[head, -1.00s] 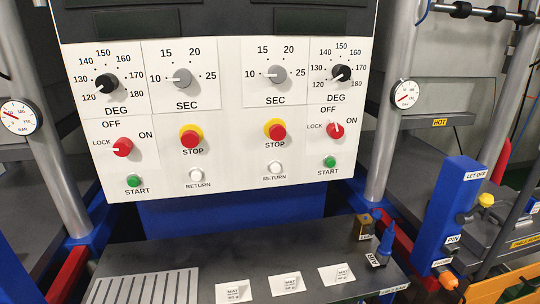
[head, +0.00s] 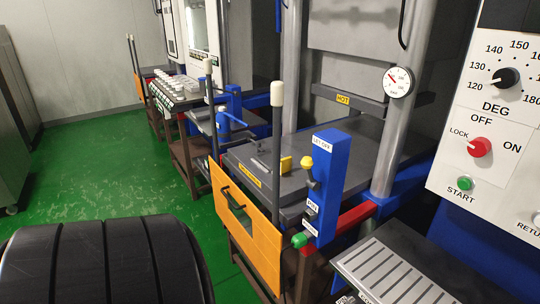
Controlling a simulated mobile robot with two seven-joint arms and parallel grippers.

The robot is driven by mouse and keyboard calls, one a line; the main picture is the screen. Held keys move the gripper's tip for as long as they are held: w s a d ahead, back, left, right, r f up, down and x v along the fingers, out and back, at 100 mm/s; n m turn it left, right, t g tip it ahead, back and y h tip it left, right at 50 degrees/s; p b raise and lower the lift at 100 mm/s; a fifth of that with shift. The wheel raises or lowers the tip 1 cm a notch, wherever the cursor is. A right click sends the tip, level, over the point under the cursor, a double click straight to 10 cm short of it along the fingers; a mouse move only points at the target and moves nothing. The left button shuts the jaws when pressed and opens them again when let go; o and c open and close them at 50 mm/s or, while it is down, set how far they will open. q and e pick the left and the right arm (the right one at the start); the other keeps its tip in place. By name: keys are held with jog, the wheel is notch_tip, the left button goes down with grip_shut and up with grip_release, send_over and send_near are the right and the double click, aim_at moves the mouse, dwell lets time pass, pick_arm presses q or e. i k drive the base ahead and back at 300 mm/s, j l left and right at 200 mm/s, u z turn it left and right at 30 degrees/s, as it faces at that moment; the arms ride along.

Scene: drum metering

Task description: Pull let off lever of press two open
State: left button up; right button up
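A blue post labelled LET OFF (head: 329,190) stands upright at the front of the near press, right of centre. A lever with a yellow knob (head: 306,163) projects from the post's left side, near its top. A green knob (head: 300,240) sticks out lower down, beside a small label too small to read. The near press (head: 270,165) has a dark platen behind the post and a HOT label on its upper plate. No press number is legible. Neither of my grippers is in view.
An orange panel (head: 246,228) with a handle and upright rods stands before the press. A slotted tray (head: 388,270) lies at the lower right, below the white control panel (head: 490,130). A table of small white items (head: 178,88) stands farther back. Green floor (head: 90,165) is clear at left.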

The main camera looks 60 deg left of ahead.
aim_at(306, 162)
jog(key=j+u, duration=0.15)
jog(key=u, duration=1.35)
